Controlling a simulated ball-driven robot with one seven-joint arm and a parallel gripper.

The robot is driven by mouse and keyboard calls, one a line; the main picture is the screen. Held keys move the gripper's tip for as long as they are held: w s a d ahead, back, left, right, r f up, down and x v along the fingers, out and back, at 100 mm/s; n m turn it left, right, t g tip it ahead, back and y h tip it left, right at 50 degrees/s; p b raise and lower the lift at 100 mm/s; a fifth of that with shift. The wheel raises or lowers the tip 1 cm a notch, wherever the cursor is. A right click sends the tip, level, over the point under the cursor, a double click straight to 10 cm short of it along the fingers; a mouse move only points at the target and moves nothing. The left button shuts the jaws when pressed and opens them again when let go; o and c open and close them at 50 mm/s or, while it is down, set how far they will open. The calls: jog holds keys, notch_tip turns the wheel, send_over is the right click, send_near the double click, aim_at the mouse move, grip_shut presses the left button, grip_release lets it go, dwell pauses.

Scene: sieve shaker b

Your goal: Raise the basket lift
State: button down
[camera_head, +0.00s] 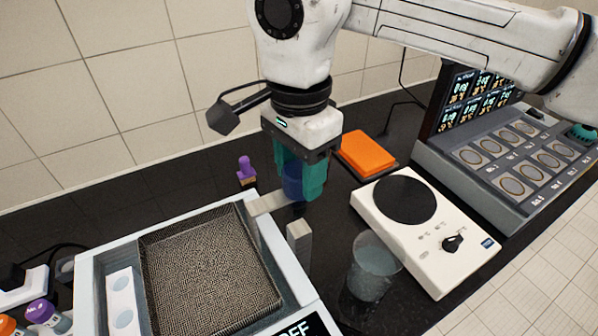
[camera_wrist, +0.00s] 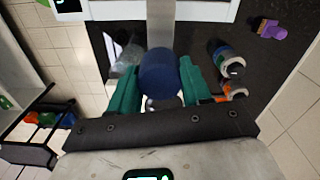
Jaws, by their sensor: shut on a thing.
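The mesh basket (camera_head: 205,268) sits in the top of a white-framed machine (camera_head: 282,268) at lower left in the head view. A pale bar (camera_head: 266,203) runs from the machine's back right side to a blue knob (camera_head: 292,183). My gripper (camera_head: 303,188) points down over the bar's end, its green fingers shut on the knob. In the wrist view the blue knob (camera_wrist: 160,72) sits between the green fingers (camera_wrist: 160,88), with the bar (camera_wrist: 161,22) running up from it. The fingers partly hide the knob in the head view.
A short grey post (camera_head: 299,243) stands beside the machine. A clear beaker (camera_head: 374,266) stands close by, near a white hotplate (camera_head: 428,230). An orange pad (camera_head: 367,153), a purple-topped object (camera_head: 246,168) and a panel of round pads (camera_head: 520,150) stand farther back. Capped bottles (camera_head: 42,312) are at lower left.

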jog(key=shift+w+r, duration=0.1)
jog(key=shift+r, duration=0.3)
jog(key=c, duration=0.8)
grip_release()
jog(key=o, duration=0.3)
jog(key=shift+f, duration=0.15)
notch_tip(320, 180, up, 11)
jog(key=shift+f+b, duration=0.1)
jog(key=shift+b, duration=0.75)
